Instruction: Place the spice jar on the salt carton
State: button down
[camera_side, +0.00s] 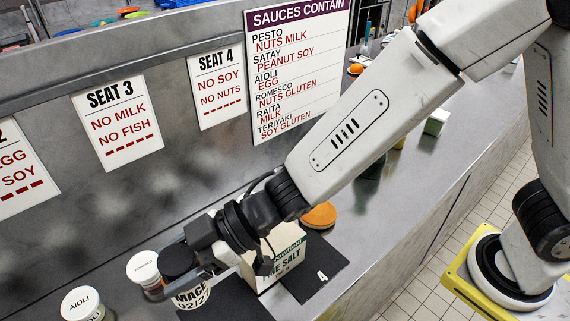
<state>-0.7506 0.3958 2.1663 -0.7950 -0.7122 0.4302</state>
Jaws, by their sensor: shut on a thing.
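The spice jar (193,297) has a black lid and a white label reading "MACE 02/27". It is at the lower middle of the side view. My gripper (204,266) is shut on the jar, reaching it from the right and partly covering it. The salt carton (284,264) is a pale box with green and red lettering, standing just right of the jar. My gripper and wrist hide the carton's left part and some of its top. The jar is beside the carton, not over it; I cannot tell whether its base touches the surface.
An aioli tub (83,303) and a white-lidded container (143,266) stand left of the jar. A dark mat marked 4 (322,262) lies by the carton; an orange round item (320,214) sits behind. A metal wall with signs (118,121) bounds the counter.

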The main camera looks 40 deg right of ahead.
jog(key=d+r+g, duration=0.1)
jog(key=d+r, duration=0.2)
jog(key=d, duration=0.5)
jog(key=d+r+n, duration=0.1)
jog(key=d+r, duration=0.2)
jog(key=d, duration=0.5)
jog(key=shift+w+g+y, duration=0.3)
jog(key=shift+w+g, duration=0.1)
jog(key=shift+w, duration=0.05)
jog(key=shift+d, duration=0.1)
jog(key=shift+f, duration=2.15)
jog(key=shift+f, duration=0.1)
jog(key=shift+f, duration=1.7)
jog(key=shift+f, duration=0.1)
